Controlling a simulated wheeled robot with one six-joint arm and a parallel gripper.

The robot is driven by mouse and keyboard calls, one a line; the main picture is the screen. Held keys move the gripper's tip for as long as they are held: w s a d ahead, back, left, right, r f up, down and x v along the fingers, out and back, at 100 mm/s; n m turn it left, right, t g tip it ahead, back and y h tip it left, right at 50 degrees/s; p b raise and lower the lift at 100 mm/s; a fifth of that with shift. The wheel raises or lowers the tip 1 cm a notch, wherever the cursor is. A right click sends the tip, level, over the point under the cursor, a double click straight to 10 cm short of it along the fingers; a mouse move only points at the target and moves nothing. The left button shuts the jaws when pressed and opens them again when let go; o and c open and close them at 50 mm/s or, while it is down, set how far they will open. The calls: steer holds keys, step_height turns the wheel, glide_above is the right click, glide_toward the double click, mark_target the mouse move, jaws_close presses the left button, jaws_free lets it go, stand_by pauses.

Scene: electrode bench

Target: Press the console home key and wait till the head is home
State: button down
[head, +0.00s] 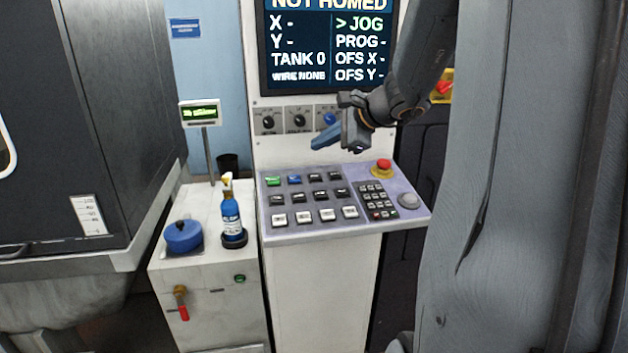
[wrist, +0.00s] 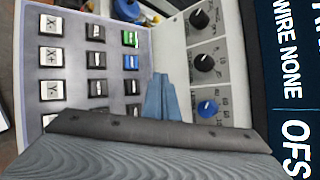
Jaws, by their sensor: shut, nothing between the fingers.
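The console's sloped key panel (head: 400,218) carries rows of keys: a green key (head: 273,181), a blue key (head: 294,180), several black keys and a bottom row of white keys. In the wrist view the green key (wrist: 130,38) and blue key (wrist: 131,62) show near the panel's upper edge. Labels on the black keys are too small to read. The screen (head: 325,45) reads NOT HOMED, with X and Y blank and JOG marked. My gripper (head: 318,144) is shut and empty, with blue fingertips, above the panel near the knobs. The fingertips also show in the wrist view (wrist: 160,80), apart from the keys.
Three knobs sit under the screen, one of them blue (head: 330,119). A red emergency button (head: 383,166) is at the panel's upper right. A white cabinet at left bears a blue bottle (head: 232,215) and a blue round item (head: 183,237). A dark machine stands far left.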

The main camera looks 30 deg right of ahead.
steer(key=b, duration=0.3)
glide_above(315, 177)
steer(key=s, duration=0.2)
steer(key=f, duration=0.5)
steer(key=shift+d, duration=0.25)
steer(key=shift+w+f+b, duration=0.15)
steer(key=shift+f+b, duration=0.6)
steer(key=shift+b, duration=0.1)
steer(key=shift+f, duration=0.1)
steer(key=shift+w+f+b, duration=0.1)
steer(key=shift+f+b, duration=0.25)
steer(key=shift+b, duration=0.2)
